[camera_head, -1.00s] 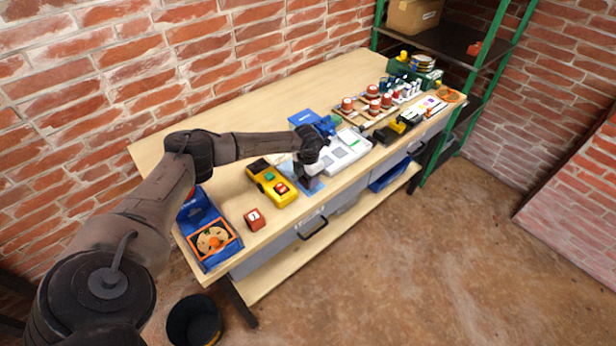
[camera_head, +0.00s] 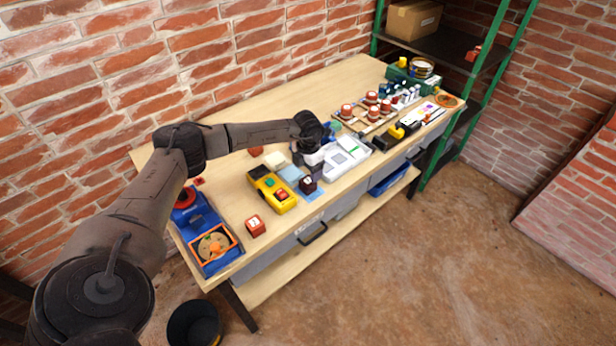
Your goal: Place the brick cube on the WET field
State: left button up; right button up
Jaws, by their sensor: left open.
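A dark cube (camera_head: 308,184) with a pale mark sits on a blue mat (camera_head: 314,195) near the table's front edge. A red cube (camera_head: 255,226) with a white mark sits farther left at the front edge. An orange-brown block (camera_head: 256,151) and a cream block (camera_head: 274,160) are behind the yellow device. I cannot tell for certain which is the brick cube. No WET lettering is readable; the blue mat may be that field. My left gripper (camera_head: 313,158) is open, behind and apart from the dark cube; its fingertips are partly hidden. My right gripper is not in view.
A yellow device (camera_head: 272,190) with buttons stands left of the mat, a light grey device (camera_head: 347,158) to its right. A blue tester (camera_head: 206,232) stands at the left table end. Cups and bottles crowd the far right. The table's back left is clear.

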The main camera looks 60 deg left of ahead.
aim_at(308, 181)
pick_arm(q)
jog(key=shift+r+p, duration=0.3)
jog(key=shift+r, duration=2.35)
